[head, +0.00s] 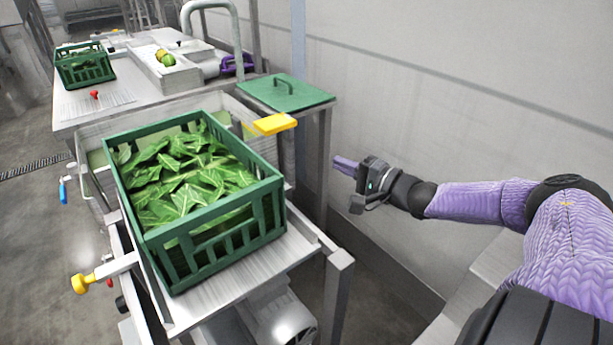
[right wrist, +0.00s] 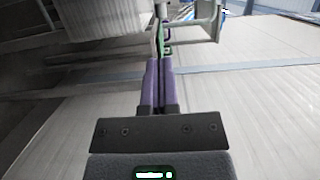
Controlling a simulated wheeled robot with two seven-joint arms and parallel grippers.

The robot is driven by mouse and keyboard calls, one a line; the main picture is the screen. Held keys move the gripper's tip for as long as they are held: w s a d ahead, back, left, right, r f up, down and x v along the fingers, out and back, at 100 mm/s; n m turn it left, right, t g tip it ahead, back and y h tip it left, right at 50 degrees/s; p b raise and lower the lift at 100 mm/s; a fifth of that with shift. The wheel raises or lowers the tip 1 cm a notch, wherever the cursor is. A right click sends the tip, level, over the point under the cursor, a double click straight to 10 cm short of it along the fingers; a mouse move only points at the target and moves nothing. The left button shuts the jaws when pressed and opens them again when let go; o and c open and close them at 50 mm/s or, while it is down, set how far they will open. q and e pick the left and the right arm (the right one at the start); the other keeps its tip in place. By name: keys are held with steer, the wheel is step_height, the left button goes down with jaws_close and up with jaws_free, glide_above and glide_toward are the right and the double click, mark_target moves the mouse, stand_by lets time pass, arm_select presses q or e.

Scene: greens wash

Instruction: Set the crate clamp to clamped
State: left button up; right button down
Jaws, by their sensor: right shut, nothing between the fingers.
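A green slatted crate (head: 215,240) full of leafy greens (head: 185,172) sits on a metal stand. A yellow paddle-shaped handle (head: 275,123) sticks out at the crate's far right side. A yellow knob (head: 82,284) on a pale bar is at the stand's near left. I cannot tell for sure which of these belongs to the crate clamp. My right gripper (head: 337,161) is in the air to the right of the crate and the yellow handle, apart from both. Its purple fingers are together and empty, as the right wrist view (right wrist: 159,62) also shows. My left gripper is out of view.
A green lid with a handle (head: 287,93) lies on a stand behind the yellow handle. A second green crate (head: 86,68) is on the far metal counter (head: 88,102). A grey wall (head: 450,100) runs along the right. Open floor lies left.

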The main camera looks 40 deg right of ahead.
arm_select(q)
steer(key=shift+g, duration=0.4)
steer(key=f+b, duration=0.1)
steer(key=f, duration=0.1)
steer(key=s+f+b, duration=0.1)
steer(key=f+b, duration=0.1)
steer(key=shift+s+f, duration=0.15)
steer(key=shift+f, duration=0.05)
arm_select(e)
steer(key=w+a, duration=0.4)
steer(key=w, duration=0.1)
steer(key=shift+a, duration=0.3)
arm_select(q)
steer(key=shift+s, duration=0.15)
arm_select(e)
steer(key=shift+w, duration=0.1)
